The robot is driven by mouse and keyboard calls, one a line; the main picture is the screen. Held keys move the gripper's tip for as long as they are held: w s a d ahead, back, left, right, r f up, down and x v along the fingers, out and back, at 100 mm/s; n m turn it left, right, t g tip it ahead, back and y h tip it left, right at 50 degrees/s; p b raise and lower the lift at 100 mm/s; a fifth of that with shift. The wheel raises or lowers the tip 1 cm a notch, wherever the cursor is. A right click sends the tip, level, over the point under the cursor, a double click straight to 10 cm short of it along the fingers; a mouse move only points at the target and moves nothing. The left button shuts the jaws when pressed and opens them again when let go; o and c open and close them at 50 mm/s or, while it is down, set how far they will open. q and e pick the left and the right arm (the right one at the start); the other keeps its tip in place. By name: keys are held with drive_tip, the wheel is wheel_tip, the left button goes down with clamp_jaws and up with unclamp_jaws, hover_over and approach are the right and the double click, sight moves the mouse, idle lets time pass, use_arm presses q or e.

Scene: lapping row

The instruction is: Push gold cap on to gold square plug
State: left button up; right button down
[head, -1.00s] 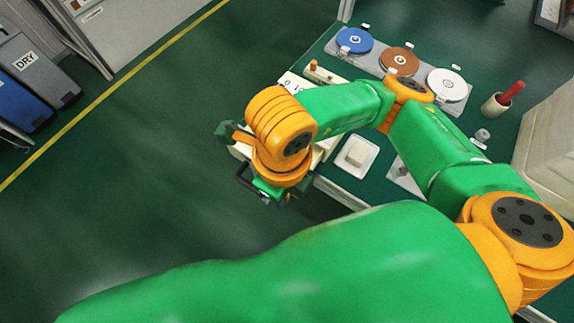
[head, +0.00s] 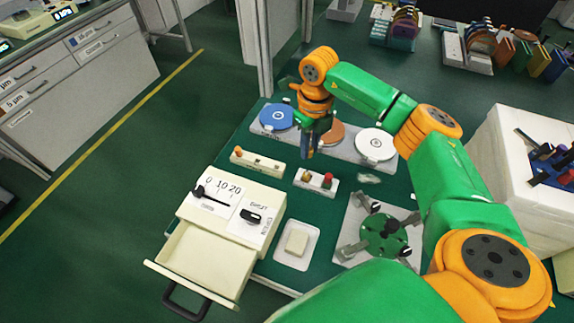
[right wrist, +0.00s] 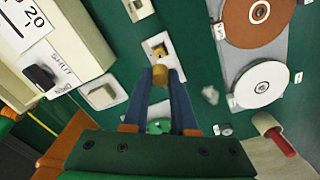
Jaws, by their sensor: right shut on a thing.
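My right gripper (head: 309,150) is over the table, between the discs and the peg blocks, with its fingers pointing down. In the right wrist view its two blue fingers (right wrist: 160,80) are shut on a gold cap (right wrist: 161,74). Just past the cap is a small pale block (right wrist: 152,42) with a gold plug (right wrist: 158,51), partly hidden by the cap. In the head view this block (head: 301,180) appears below the fingertips, with gold and red pieces on it. I cannot tell whether cap and plug touch. My left gripper is not in view.
Left of the block are a cream box (head: 265,197) with its drawer (head: 205,262) pulled out and a second peg block (head: 270,168). A blue disc (head: 276,117) and a white disc (head: 375,143) stand behind. A green round fixture (head: 383,238) lies to the right.

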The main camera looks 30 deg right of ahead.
sight(307, 172)
drive_tip(key=shift+d, duration=0.2)
drive_tip(key=shift+a+r, duration=0.15)
drive_tip(key=shift+a, duration=0.15)
drive_tip(key=shift+s, duration=0.1)
wheel_tip(307, 172, down, 6)
drive_tip(key=b, duration=0.4)
drive_tip(key=shift+r, duration=0.2)
drive_tip(key=shift+f, duration=0.25)
drive_tip(key=shift+r, duration=0.1)
idle(0.7)
idle(0.4)
drive_tip(key=shift+f, duration=0.45)
